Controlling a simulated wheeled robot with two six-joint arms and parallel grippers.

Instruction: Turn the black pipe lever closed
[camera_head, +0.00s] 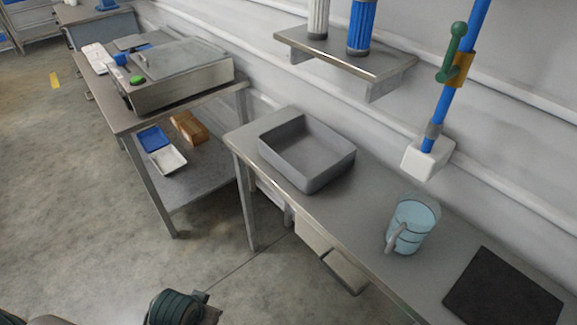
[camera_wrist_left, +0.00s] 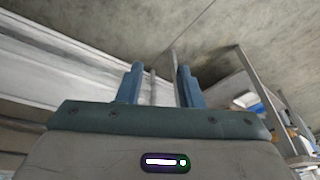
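A blue pipe (camera_head: 449,95) comes down the wall at the right in the head view. It carries an orange-brown valve body (camera_head: 461,69) with a dark green lever (camera_head: 452,52) that lies roughly along the pipe. I see no lever that is clearly black. The pipe ends in a white block-shaped outlet (camera_head: 427,157) above the bench. My left gripper (camera_wrist_left: 160,84) shows in the left wrist view, with its two blue fingers apart and nothing between them. It is far from the lever. My right gripper is not in view.
Under the outlet, the grey bench (camera_head: 375,190) holds a grey tray (camera_head: 285,138), a light blue jug (camera_head: 412,224) and a black mat (camera_head: 502,290). A wall shelf (camera_head: 345,58) with cylinders juts out left of the pipe. A second table (camera_head: 122,119) stands left; the floor in front is open.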

